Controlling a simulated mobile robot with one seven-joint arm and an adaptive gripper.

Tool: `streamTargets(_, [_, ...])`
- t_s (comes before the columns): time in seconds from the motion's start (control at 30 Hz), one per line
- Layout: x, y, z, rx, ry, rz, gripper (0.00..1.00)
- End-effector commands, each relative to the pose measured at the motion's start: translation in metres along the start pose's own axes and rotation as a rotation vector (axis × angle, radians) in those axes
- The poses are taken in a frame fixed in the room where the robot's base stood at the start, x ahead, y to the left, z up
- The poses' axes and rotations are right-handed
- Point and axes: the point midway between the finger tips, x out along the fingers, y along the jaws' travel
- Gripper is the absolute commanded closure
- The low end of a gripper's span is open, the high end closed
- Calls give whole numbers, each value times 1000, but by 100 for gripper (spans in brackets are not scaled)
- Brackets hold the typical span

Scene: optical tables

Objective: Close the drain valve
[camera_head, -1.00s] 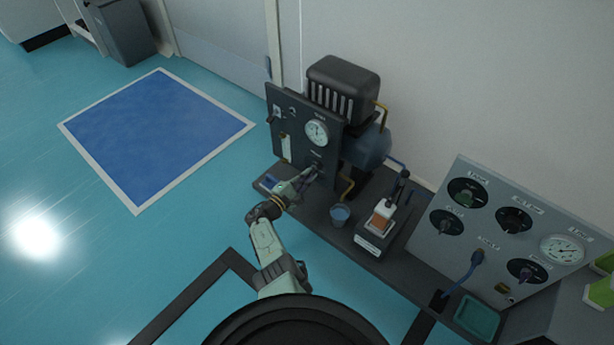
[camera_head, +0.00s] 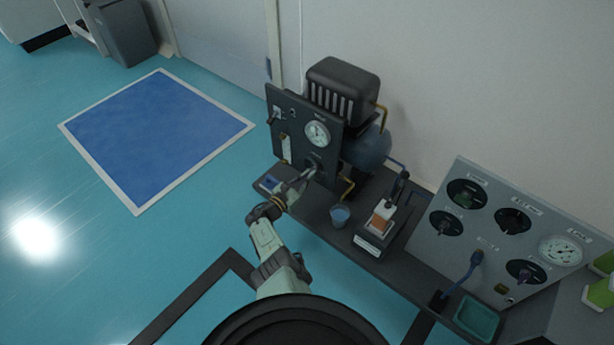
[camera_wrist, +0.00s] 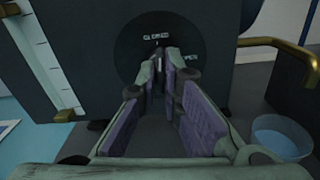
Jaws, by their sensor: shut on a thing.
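The dark panel (camera_head: 292,135) of the compressor unit carries a round black dial plate low on its face. In the wrist view this dial plate (camera_wrist: 128,46) has small white labels too blurred to read. My gripper (camera_wrist: 162,62) is shut on the small knob at the plate's middle, which I take for the drain valve knob. The fingers mostly hide the knob, so its setting cannot be told. In the head view my gripper (camera_head: 312,174) reaches the panel just below the pressure gauge (camera_head: 317,133).
A brass pipe (camera_wrist: 280,43) curves out at the right, above a blue cup (camera_wrist: 283,138). The cup (camera_head: 340,214) stands on the dark bench (camera_head: 307,207). A soldering-like stand (camera_head: 378,225) and a grey knob panel (camera_head: 490,225) stand further right. Floor left is clear.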

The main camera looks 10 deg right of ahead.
Motion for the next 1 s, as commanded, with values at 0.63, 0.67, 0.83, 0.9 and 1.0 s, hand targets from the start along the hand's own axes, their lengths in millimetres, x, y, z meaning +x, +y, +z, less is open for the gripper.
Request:
streamTargets(0.63, [-1, 0, -1, -155, 0, 1, 100])
streamTargets(0.67, [-1, 0, -1, -155, 0, 1, 100])
streamTargets(0.83, [-1, 0, -1, -155, 0, 1, 100])
streamTargets(0.9, [-1, 0, -1, -155, 0, 1, 91])
streamTargets(1.0, [-1, 0, -1, -154, 0, 1, 84])
